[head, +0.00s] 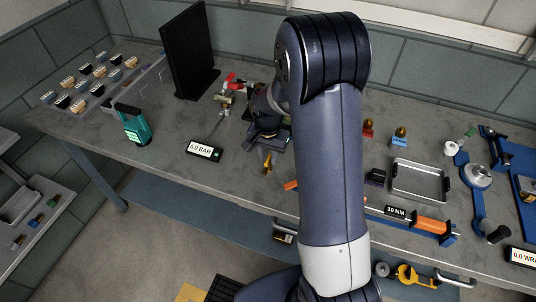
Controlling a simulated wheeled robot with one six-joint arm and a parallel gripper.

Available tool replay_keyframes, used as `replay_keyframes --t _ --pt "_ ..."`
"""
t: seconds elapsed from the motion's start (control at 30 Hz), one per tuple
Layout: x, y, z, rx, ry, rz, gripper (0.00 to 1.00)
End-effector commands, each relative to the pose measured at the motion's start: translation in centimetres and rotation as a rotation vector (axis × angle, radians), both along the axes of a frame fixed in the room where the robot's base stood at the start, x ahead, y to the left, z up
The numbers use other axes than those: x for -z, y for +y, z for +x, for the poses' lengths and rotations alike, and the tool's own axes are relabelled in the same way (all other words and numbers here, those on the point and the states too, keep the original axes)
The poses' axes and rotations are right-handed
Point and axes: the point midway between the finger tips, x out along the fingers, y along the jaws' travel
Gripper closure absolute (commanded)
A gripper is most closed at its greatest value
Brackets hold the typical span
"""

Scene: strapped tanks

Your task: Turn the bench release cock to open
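The bench release cock (225,98) appears to be the small brass fitting with a red handle (232,79), standing on the bench left of my arm. A thin stem or line runs from it toward a display (204,150) reading 0.0 BAR. My gripper (262,132) is dark and points down just to the right of the cock, over dark equipment on the bench. My arm hides part of this area. I cannot make out the fingers clearly or tell whether they touch anything.
A black upright panel (188,52) stands behind the cock. A teal handheld device (134,125) and a tray of small parts (100,95) are at left. A metal tray (420,180), an orange tool (425,222) and blue fixtures (478,180) are at right. Bare bench lies in front of the display.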

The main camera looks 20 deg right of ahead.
Motion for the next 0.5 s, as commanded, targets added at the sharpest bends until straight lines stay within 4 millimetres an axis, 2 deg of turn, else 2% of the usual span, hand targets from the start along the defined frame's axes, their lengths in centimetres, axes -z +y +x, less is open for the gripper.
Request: replay_keyframes --t 0.03,0.3,0.5 --pt "-0.02 0.00 0.00 0.000 0.000 0.000 0.80" --pt "-0.03 0.00 0.00 0.000 0.000 0.000 1.00" --pt "-0.03 -0.01 0.01 -0.001 0.000 0.000 1.00"
